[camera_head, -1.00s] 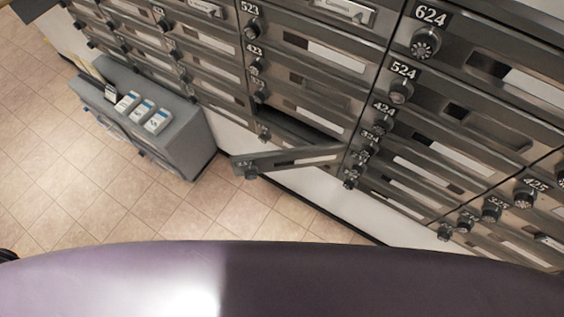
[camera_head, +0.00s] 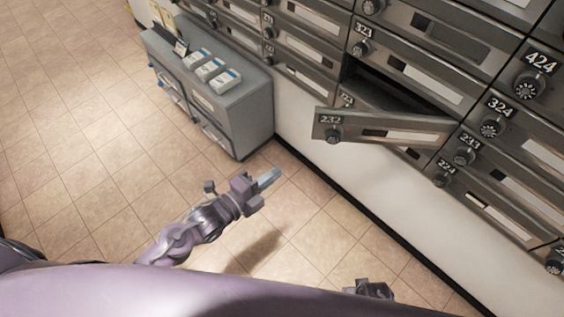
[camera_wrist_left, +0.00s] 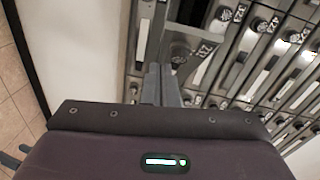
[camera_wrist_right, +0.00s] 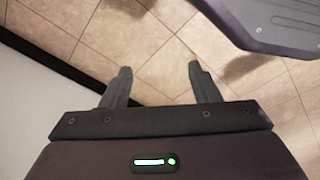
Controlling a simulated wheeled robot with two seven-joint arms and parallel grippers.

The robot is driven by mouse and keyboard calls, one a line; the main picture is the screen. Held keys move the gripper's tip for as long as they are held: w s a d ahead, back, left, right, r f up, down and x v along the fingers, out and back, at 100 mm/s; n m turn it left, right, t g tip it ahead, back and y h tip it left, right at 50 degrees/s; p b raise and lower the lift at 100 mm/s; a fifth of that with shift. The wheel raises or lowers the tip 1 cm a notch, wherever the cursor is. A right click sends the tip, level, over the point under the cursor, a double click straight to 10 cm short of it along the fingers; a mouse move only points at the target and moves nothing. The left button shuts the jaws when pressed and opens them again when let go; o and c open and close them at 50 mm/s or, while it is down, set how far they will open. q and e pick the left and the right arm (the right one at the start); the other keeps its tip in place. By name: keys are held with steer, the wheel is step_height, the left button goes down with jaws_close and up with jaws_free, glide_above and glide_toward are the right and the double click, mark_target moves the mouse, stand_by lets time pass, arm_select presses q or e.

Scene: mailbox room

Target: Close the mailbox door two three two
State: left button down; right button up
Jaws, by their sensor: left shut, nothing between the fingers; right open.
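The mailbox door 232 (camera_head: 400,133) is open in the head view, swung out from the dark opening behind it, with its knob near its free left end. My left gripper (camera_head: 268,178) is shut and empty, below and to the left of the door, apart from it. In the left wrist view the shut left fingers (camera_wrist_left: 161,72) point at the mailbox wall, with a numbered door and its knob (camera_wrist_left: 179,52) just beyond the tips. My right gripper (camera_wrist_right: 160,70) is open and empty over the floor; part of it shows at the bottom of the head view (camera_head: 370,290).
The mailbox wall (camera_head: 440,80) with several shut, numbered doors fills the upper right. A grey cabinet (camera_head: 245,110) with small white boxes on top stands left of the open door. The tiled floor (camera_head: 90,130) is clear at left.

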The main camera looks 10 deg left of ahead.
arm_select(q)
step_height(320, 180, up, 3)
steer(key=s+m+h, duration=0.1)
steer(key=m, duration=0.1)
glide_toward(318, 131)
steer(key=x, duration=0.5)
steer(key=shift+w+d+f+b, duration=0.1)
steer(key=shift+w+d+b, duration=0.1)
steer(key=shift+d+b, duration=0.2)
steer(key=shift+w, duration=0.1)
arm_select(e)
steer(key=shift+w+a+r, duration=0.2)
steer(key=shift+w+a, duration=0.25)
steer(key=shift+a, duration=0.2)
arm_select(q)
steer(key=shift+a, duration=0.1)
